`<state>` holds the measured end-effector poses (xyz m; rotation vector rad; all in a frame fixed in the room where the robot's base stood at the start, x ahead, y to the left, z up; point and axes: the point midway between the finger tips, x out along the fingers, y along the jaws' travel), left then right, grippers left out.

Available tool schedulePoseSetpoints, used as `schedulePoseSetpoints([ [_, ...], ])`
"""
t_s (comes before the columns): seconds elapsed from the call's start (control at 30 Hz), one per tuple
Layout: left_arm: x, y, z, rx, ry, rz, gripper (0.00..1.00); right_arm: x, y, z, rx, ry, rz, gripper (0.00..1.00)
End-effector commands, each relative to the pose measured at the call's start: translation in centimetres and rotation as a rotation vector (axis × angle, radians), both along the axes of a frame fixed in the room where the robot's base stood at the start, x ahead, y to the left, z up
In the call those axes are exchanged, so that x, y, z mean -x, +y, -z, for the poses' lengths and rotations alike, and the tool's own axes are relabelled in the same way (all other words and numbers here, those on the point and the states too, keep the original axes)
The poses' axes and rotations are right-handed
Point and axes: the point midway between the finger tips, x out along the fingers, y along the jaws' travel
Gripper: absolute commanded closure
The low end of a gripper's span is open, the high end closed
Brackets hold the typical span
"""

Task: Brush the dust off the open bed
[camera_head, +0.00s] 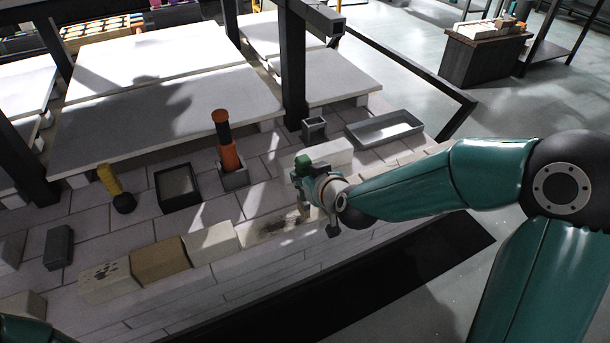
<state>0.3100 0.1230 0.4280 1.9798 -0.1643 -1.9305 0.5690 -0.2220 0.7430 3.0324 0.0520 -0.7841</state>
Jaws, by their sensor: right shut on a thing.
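The open bed (195,212) is a deck of pale bricks along the near side of the kiln car. A dark, dusty smear (270,229) lies on it, right of the row of blocks. My right gripper (308,188) is above the bed, just right of and above the smear. It is shut on what looks like a brush, mostly hidden by the gripper; a green end (303,164) shows above and a tan part below, near the bed. I cannot tell whether it touches the bricks. Only a teal piece of my left arm shows at the lower left corner; its gripper is out of view.
A white block (211,242), tan block (160,261) and speckled block (109,281) line the front edge. Behind are a yellow-handled tool (109,180), dark square tray (177,187), orange-and-black tool (228,150) and grey tray (384,129). Dark posts (294,65) and white slabs stand beyond.

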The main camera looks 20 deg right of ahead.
Motion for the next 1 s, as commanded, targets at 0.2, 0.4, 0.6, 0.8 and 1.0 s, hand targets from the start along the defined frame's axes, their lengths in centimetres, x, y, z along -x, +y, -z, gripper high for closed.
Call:
schedulePoseSetpoints([
  [0.2,0.0,0.01,0.25,0.0,0.0,0.0,0.6,-0.02,-0.01,0.24,0.0,-0.001,0.0,1.0],
  [0.4,0.0,0.0,0.44,0.0,0.0,0.0,0.6,-0.02,-0.01,0.44,0.0,-0.001,0.0,1.0],
  [0.6,0.0,0.0,0.62,0.0,0.0,0.0,0.6,-0.01,-0.01,0.64,0.0,-0.001,0.0,1.0],
  [0.8,-0.01,0.0,0.81,0.0,0.0,0.0,0.6,-0.02,-0.01,0.83,0.0,-0.001,0.0,1.0],
  [1.0,0.01,0.0,0.99,0.0,0.0,0.0,0.6,-0.02,-0.01,1.04,0.0,-0.001,0.0,1.0],
])
